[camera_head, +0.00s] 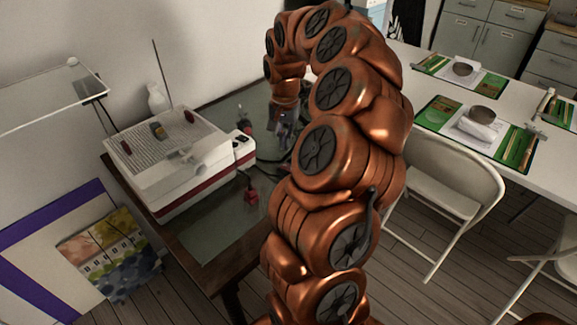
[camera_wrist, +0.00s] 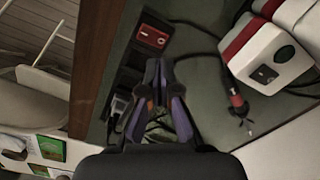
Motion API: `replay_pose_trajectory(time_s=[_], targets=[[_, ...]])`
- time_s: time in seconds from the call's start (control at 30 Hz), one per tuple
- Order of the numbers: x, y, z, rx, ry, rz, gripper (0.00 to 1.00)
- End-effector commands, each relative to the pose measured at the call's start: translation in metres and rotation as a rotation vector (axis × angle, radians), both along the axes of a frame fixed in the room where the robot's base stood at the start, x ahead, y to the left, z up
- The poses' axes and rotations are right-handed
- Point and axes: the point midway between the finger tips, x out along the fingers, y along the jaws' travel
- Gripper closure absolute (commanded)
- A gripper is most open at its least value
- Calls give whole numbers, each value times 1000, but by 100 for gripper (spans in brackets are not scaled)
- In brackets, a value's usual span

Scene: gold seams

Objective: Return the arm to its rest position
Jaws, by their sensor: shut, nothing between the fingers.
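My copper-coloured arm rises through the middle of the head view and curls over. Its end hangs above the dark green worktop (camera_head: 215,240). My gripper (camera_head: 284,132) points down there, small and partly lost among dark cables behind it. In the wrist view my gripper (camera_wrist: 158,72) has its dark, purplish fingers together with nothing held. A red switch on a black block (camera_wrist: 152,36) lies just beyond the fingertips. A tool with a red and black handle (camera_wrist: 238,102) lies to the right, apart from the fingers.
A white machine with a red stripe (camera_head: 175,190) stands left of the arm on the worktop. A small red object (camera_head: 251,196) lies in front of it. A folding chair (camera_head: 450,185) and a white table with green mats (camera_head: 520,150) are at right. A glass shelf (camera_head: 45,90) juts out at upper left.

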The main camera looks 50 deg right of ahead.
Motion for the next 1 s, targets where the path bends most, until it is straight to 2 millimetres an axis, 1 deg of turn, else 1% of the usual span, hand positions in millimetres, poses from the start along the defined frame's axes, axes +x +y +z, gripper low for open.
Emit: replay_pose_trajectory(time_s=[0.5, 0.57, 0.63, 0.67, 0.77, 0.8, 0.87, 0.9, 0.97, 1.0], targets=[[0, 0, 0, 0, 1, 0, 100], [0, 2, 1, 1, 0, 5, 100], [2, 9, 6, 2, -2, 28, 100], [3, 15, 10, 3, -4, 46, 100], [5, 47, 27, 10, -9, 141, 100], [6, 64, 37, 13, -14, 190, 100], [4, 91, 51, 17, -17, 270, 100], [1, 110, 58, 21, -14, 326, 100], [-6, 135, 70, 24, -16, 403, 100], [-11, 152, 76, 26, -11, 452, 100]])
